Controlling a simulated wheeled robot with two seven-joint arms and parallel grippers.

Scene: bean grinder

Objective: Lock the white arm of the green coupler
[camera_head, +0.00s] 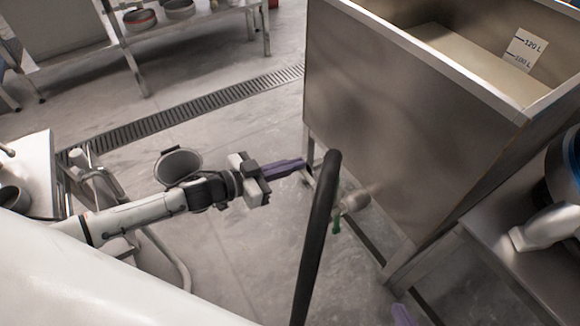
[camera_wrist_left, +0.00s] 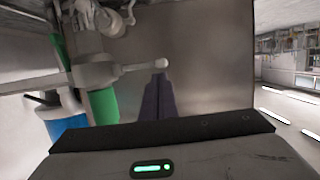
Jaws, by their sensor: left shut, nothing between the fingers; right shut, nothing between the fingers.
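My left gripper (camera_head: 302,163) has purple fingers, pressed together and empty. It points right, toward the pipe fittings in front of the steel tank. In the left wrist view, the shut fingers (camera_wrist_left: 160,76) point up the picture. The white arm (camera_wrist_left: 130,69) of a coupler ends in a round knob just above the fingertips; I cannot tell if they touch. It springs from a pale body beside a green part (camera_wrist_left: 103,106). In the head view, a green part (camera_head: 336,223) shows low beside the black hose.
The steel tank (camera_head: 400,130) stands right behind the fittings. A thick black hose (camera_head: 318,235) crosses in front of them. In the left wrist view, another green part (camera_wrist_left: 57,50) and a blue part (camera_wrist_left: 64,122) lie at left. Open floor (camera_head: 240,115) lies behind the left gripper.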

